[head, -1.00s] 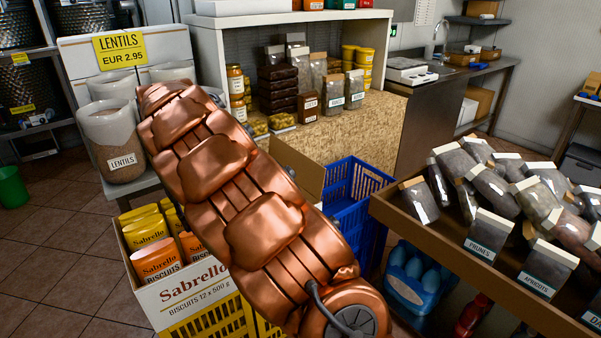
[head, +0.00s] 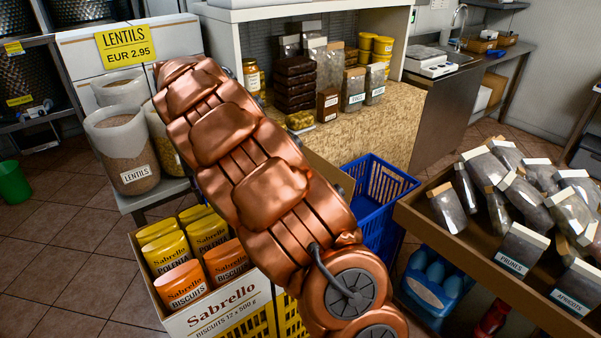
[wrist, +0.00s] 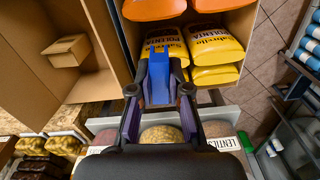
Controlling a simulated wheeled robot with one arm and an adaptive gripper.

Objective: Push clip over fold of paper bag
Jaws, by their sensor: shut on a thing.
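My gripper (wrist: 159,92) shows in the wrist view, shut on a blue clip (wrist: 158,68). The clip points away from the palm, over the edge of a carton of packets. Yellow polenta bags (wrist: 215,45) lie just beyond it in the wrist view; contact cannot be told. In the head view the same carton (head: 215,310) holds yellow polenta bags (head: 167,252) and orange biscuit bags (head: 181,284). My arm hides my gripper and the clip there. I cannot tell which bag is the paper bag with the fold.
Open lentil sacks (head: 122,148) stand on a shelf behind the carton. A blue crate (head: 372,205) is right of my arm. A bin of bagged dried fruit (head: 480,262) stands at the right. Open floor (head: 60,235) lies at the left.

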